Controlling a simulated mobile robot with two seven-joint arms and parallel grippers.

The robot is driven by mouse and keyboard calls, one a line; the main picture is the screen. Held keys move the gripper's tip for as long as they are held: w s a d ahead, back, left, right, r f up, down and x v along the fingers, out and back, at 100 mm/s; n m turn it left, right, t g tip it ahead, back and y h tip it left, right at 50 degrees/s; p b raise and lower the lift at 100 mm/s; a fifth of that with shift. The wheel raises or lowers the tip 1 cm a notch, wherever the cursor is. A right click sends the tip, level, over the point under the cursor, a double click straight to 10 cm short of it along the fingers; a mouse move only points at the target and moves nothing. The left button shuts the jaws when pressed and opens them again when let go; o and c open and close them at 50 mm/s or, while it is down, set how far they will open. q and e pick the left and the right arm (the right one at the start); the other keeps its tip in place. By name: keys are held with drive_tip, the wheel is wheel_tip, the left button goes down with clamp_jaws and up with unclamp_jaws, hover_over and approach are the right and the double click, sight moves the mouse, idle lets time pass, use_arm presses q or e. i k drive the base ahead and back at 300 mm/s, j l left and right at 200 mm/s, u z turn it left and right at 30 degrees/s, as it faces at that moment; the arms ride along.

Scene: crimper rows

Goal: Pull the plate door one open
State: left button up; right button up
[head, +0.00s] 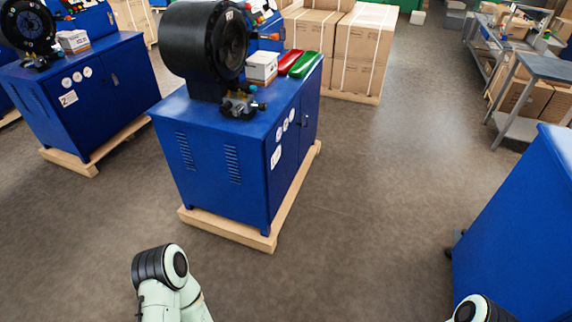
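A blue crimper cabinet (212,165) stands on a wooden pallet near the middle left, with a large black round crimper head (205,45) on top. Its right side face carries a door (309,112) with a small dark handle, and it looks shut. White round dials and a white label (276,157) sit on the same face; I cannot read the label. Only pale green and black links of my two arms show at the bottom edge. Neither gripper is in view.
A second blue crimper cabinet (95,85) stands at the left. Another blue cabinet (525,230) is close at the right. Strapped cartons (362,48) stand behind, and a grey table (540,68) is at the far right. The floor (375,180) between the cabinets is clear.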

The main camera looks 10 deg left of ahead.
sight(280, 145)
drive_tip(key=u, duration=0.7)
drive_tip(key=i+l+u, duration=0.2)
drive_tip(key=u, duration=0.15)
drive_tip(key=i+l+u, duration=0.45)
drive_tip(key=l+u, duration=0.25)
drive_tip(key=i+l+u, duration=0.1)
drive_tip(key=l, duration=0.2)
drive_tip(key=i+l+u, duration=0.2)
drive_tip(key=l, duration=0.45)
drive_tip(key=i+l, duration=0.15)
drive_tip(key=l, duration=0.2)
drive_tip(key=i+l, duration=0.1)
drive_tip(key=l, duration=0.25)
drive_tip(key=i+l, duration=0.15)
drive_tip(key=l, duration=0.2)
drive_tip(key=i+l, duration=0.15)
drive_tip(key=l, duration=0.2)
drive_tip(key=i+l+u, duration=0.1)
drive_tip(key=l, duration=0.25)
